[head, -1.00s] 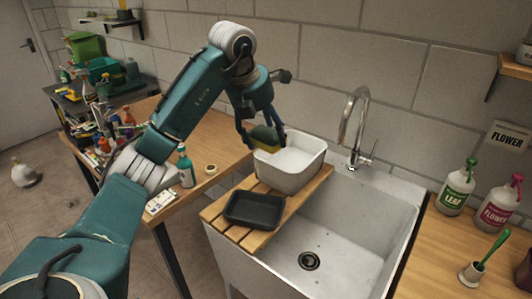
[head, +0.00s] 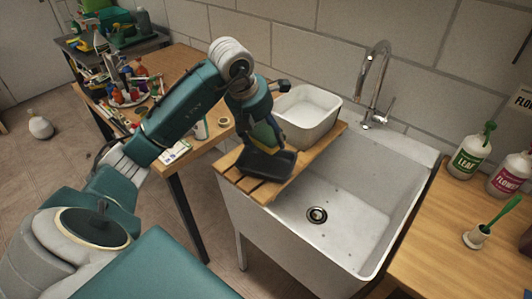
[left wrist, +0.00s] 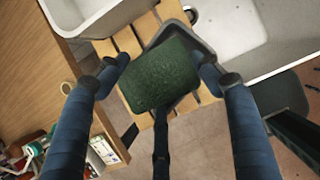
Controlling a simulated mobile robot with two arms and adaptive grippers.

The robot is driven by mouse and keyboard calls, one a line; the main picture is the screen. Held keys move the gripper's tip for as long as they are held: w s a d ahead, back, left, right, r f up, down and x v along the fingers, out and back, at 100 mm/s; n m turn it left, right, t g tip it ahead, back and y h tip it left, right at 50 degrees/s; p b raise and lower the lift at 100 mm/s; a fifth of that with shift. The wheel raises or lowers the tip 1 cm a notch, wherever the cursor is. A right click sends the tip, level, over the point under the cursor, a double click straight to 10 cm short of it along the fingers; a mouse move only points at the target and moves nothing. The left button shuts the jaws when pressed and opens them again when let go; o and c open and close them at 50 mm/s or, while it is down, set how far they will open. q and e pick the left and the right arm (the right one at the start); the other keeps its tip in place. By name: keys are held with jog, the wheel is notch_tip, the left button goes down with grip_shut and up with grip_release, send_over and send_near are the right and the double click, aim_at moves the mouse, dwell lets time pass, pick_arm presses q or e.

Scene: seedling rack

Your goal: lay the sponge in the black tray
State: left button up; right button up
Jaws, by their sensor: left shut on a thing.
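The sponge (left wrist: 160,74), dark green on its broad face with some yellow showing in the head view (head: 265,134), is held between the fingers of my left gripper (head: 262,141). The left gripper is shut on it, one finger on each side in the left wrist view (left wrist: 166,68). The black tray (head: 267,164) lies on the wooden slats at the sink's left end. The sponge is above the tray, and in the left wrist view it hides most of it; the tray's rim (left wrist: 199,47) shows beside it. Any gap between them is hard to judge. My right gripper is not in view.
A white basin (head: 312,117) stands behind the tray on the slatted board (head: 229,174). The sink bowl (head: 345,205) to the right is empty, with a tall faucet (head: 371,85) behind. A wooden table (head: 185,63) with bottles and clutter is at left.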

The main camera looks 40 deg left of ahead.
aim_at(260, 144)
pick_arm(q)
notch_tip(260, 144, down, 8)
jog(key=shift+r+p, duration=0.25)
jog(key=shift+p, duration=0.25)
jog(key=shift+f, duration=0.1)
jog(key=shift+f+b, duration=0.65)
jog(key=o, duration=0.7)
jog(key=shift+r, duration=0.1)
jog(key=shift+r+p, duration=0.55)
jog(key=shift+p, duration=0.1)
jog(key=b+v, duration=0.1)
jog(key=v, duration=1.1)
jog(key=shift+d+b, duration=0.1)
jog(key=shift+b, duration=0.3)
